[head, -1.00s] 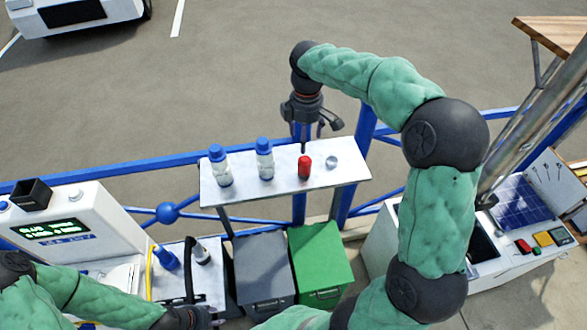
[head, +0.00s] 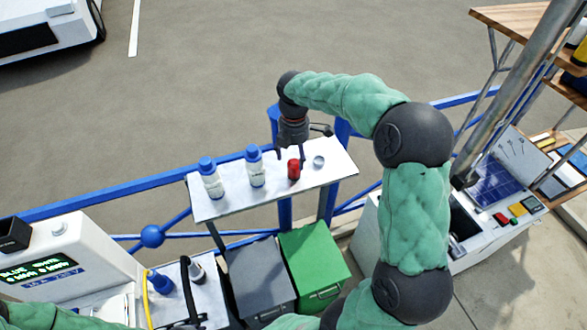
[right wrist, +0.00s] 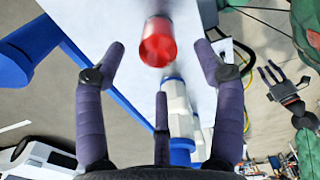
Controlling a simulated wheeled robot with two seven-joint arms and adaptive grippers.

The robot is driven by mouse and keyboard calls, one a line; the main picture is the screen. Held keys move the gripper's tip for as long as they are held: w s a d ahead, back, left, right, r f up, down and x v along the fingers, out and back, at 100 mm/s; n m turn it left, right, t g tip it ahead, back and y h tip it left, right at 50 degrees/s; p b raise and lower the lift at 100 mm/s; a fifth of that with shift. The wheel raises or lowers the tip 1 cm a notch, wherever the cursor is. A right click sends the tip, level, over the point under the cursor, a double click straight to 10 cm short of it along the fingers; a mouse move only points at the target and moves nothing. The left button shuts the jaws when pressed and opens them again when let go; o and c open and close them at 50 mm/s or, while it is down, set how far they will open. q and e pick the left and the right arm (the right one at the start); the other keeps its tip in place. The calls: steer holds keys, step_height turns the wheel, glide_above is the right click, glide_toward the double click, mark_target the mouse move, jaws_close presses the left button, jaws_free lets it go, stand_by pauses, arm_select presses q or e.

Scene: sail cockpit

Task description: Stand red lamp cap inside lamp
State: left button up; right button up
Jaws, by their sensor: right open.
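The red lamp cap (head: 293,169) is a small red cylinder standing upright on the white shelf, right of two blue-capped bottles. My right gripper (head: 290,154) is open just above and behind it, with nothing held. In the right wrist view the cap (right wrist: 158,46) shows ahead between the two spread purple fingers (right wrist: 160,58), apart from both. My left gripper (right wrist: 268,76) shows small at the right of the right wrist view, its fingers apart and empty. I cannot pick out the lamp for certain.
The white shelf (head: 228,205) also holds two blue-capped bottles (head: 211,178) (head: 255,166) left of the cap and a small silver round piece (head: 318,162) close to its right. A blue rail (head: 100,190) runs behind. Grey (head: 258,272) and green (head: 314,262) bins stand below.

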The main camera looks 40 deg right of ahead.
mark_target(294, 161)
steer(key=shift+d+f+p, duration=0.1)
steer(key=shift+f+p, duration=0.35)
steer(key=shift+f, duration=2.2)
steer(key=c, duration=1.4)
steer(key=shift+o, duration=0.2)
steer(key=shift+r, duration=0.15)
steer(key=shift+w+r, duration=0.1)
steer(key=shift+r, duration=0.45)
steer(key=s+a+r+b, duration=0.3)
steer(key=s+a+r, duration=0.1)
steer(key=s+r, duration=0.8)
step_height(294, 161, down, 21)
steer(key=s+b, duration=0.1)
steer(key=b, duration=1.9)
steer(key=shift+s+a, duration=0.2)
